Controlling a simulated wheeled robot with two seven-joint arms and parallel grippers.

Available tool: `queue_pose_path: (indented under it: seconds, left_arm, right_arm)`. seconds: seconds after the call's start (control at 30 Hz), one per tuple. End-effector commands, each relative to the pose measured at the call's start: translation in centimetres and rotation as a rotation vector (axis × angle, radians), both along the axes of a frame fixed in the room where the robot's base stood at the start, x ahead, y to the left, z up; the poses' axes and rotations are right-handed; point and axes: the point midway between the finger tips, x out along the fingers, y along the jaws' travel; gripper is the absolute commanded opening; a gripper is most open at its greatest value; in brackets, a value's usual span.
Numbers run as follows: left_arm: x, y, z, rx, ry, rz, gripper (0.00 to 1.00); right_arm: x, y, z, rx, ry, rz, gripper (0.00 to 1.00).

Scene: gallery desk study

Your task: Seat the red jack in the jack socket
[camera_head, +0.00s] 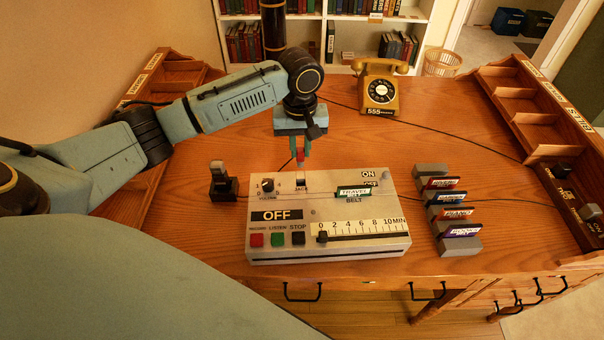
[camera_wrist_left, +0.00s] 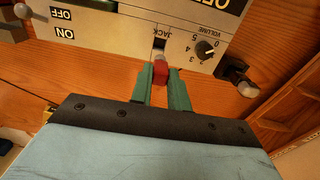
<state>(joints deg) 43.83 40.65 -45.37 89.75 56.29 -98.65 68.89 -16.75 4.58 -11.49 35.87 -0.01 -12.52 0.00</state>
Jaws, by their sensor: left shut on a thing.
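My left gripper (camera_head: 301,160) reaches down behind the pale control box (camera_head: 345,245), its green fingers shut on the red jack (camera_head: 300,156). In the left wrist view the red jack (camera_wrist_left: 160,72) sits between the fingertips (camera_wrist_left: 160,84), at the box's edge. The jack socket (camera_wrist_left: 158,44) is a dark opening beside the JACK label, just beyond the red jack. The jack's tip is hard to make out, so I cannot tell whether it touches or enters the socket. My right gripper is not in view.
The box carries a VOLUME knob (camera_head: 267,183), coloured buttons, a slider and a green cartridge (camera_head: 353,191). A small dark stand (camera_head: 223,186) is at its left. A rack of cartridges (camera_head: 447,213) is at its right. A yellow telephone (camera_head: 379,90) stands at the back.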

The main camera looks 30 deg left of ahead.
Motion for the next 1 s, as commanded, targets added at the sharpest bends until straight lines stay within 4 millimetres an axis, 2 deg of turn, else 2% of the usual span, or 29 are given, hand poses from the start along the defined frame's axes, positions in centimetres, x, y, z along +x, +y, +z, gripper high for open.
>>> queue_pose_path:
  seconds: [0.03, 0.13, 0.37, 0.6, 0.97, 1.0]
  left_arm:
    - [-0.1, 0.0, -1.3, 0.001, 0.003, 0.000, 0.00]
    - [-0.1, 0.0, -3.1, 0.001, 0.003, -0.003, 0.00]
    - [0.0, 0.0, -5.0, 0.000, 0.000, -0.004, 0.00]
    - [-0.1, -0.1, -8.1, 0.001, 0.001, -0.005, 0.00]
    - [-0.1, -0.1, -8.5, 0.000, 0.000, -0.005, 0.00]
    - [0.0, 0.0, -8.5, 0.001, -0.001, -0.005, 0.21]
  right_arm:
    - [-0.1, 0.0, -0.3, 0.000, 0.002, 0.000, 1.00]
    - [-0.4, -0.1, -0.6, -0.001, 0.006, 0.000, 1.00]
    - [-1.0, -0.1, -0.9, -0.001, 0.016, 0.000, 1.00]
    - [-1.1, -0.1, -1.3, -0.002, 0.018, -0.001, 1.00]
    - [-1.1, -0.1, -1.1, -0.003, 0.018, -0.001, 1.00]
    - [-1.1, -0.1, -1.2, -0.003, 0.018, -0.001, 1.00]
